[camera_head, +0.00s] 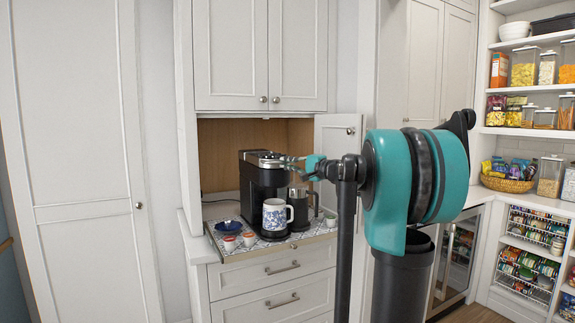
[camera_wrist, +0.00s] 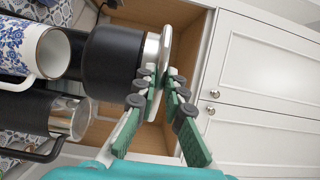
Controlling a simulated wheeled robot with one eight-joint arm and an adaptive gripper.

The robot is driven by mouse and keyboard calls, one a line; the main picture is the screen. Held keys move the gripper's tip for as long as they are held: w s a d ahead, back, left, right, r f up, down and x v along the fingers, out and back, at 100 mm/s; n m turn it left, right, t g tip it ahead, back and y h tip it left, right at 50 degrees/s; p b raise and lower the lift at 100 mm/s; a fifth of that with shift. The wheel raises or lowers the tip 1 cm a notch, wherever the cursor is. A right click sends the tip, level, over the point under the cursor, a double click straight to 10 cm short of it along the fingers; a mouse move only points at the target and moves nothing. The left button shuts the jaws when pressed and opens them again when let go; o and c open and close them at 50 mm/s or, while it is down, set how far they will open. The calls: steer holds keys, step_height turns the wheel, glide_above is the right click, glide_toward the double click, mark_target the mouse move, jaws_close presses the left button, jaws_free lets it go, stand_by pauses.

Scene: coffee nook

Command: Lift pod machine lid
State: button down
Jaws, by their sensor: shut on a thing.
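The black pod machine (camera_head: 258,180) stands on a patterned mat in the cabinet nook. Its silver lid (camera_head: 262,155) is on top and looks down. In the wrist view, which is turned sideways, the lid (camera_wrist: 166,42) shows as a silver disc at the end of the machine's black body (camera_wrist: 112,55). My gripper (camera_head: 287,161) reaches in from the right at lid height. In the wrist view my gripper (camera_wrist: 161,74) has its fingers either side of the lid's rim, shut on it. The exact contact is partly hidden by the fingertips.
A blue-and-white mug (camera_head: 274,214) stands at the machine's front. A dark metal-topped jug (camera_head: 300,208) is to its right. A blue bowl (camera_head: 228,227) and small pods (camera_head: 249,239) sit to the left. An open cabinet door (camera_head: 337,135) stands behind my gripper.

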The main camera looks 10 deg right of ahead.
steer(key=w+r+m+g+h, duration=0.1)
steer(key=w+r+g, duration=0.1)
steer(key=r, duration=0.6)
steer(key=w+a+r+m+g+h, duration=0.1)
steer(key=w+r+g, duration=0.1)
steer(key=r, duration=0.6)
steer(key=shift+w+a+g+h, duration=0.3)
steer(key=shift+w+h, duration=0.1)
steer(key=shift+w, duration=0.1)
steer(key=shift+r, duration=0.1)
steer(key=c, duration=1.6)
jaws_free()
